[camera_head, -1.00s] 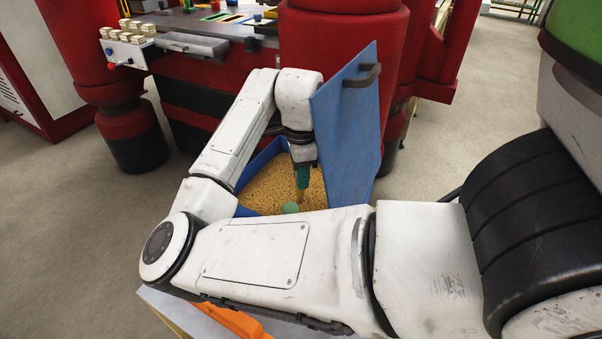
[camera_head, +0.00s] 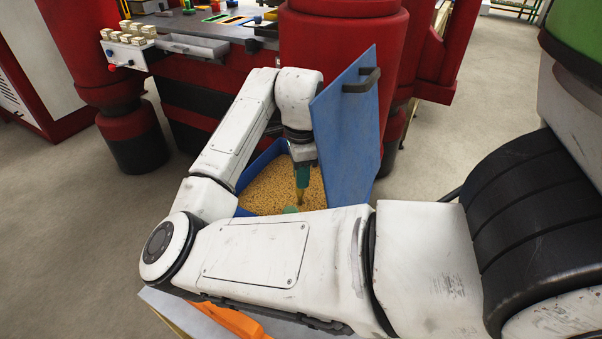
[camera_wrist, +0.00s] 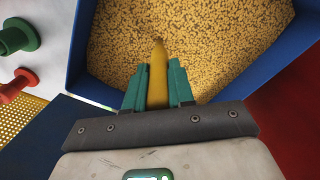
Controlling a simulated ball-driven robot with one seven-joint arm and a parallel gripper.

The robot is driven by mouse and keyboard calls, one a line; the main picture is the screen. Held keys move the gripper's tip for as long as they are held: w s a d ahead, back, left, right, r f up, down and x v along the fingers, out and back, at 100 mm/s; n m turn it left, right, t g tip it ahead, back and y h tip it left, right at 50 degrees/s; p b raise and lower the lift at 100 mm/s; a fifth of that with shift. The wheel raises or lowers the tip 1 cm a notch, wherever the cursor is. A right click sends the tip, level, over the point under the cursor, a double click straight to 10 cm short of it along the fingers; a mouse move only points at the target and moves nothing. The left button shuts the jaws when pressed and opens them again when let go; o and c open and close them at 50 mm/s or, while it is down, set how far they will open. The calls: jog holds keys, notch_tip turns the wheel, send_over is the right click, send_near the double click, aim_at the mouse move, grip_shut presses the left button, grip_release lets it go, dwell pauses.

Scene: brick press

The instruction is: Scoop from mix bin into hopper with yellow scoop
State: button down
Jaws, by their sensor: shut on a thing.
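The mix bin (camera_head: 246,190) is a blue box with its blue lid (camera_head: 345,125) raised, full of small tan granules (camera_head: 270,192). Its blue wall also shows in the wrist view (camera_wrist: 290,62). My gripper (camera_head: 302,178) has teal fingers and points down over the granules. In the wrist view my gripper (camera_wrist: 158,88) is shut on the yellow scoop (camera_wrist: 158,68), whose handle stands between the fingers. I cannot make out the hopper.
A red and black machine (camera_head: 340,60) stands right behind the bin. A grey worktop (camera_head: 190,20) with coloured parts is at the back left. Green (camera_wrist: 18,36) and red (camera_wrist: 18,84) knob-like things lie left of the bin in the wrist view. An orange object (camera_head: 232,320) is at the front.

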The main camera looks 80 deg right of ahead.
notch_tip(320, 180, up, 14)
jog(key=p, duration=1.1)
jog(key=shift+p, duration=0.4)
dwell(0.9)
jog(key=shift+r, duration=0.2)
notch_tip(320, 180, up, 6)
jog(key=p, duration=0.5)
jog(key=shift+f, duration=0.2)
dwell(0.5)
jog(key=shift+a, duration=0.1)
dwell(0.7)
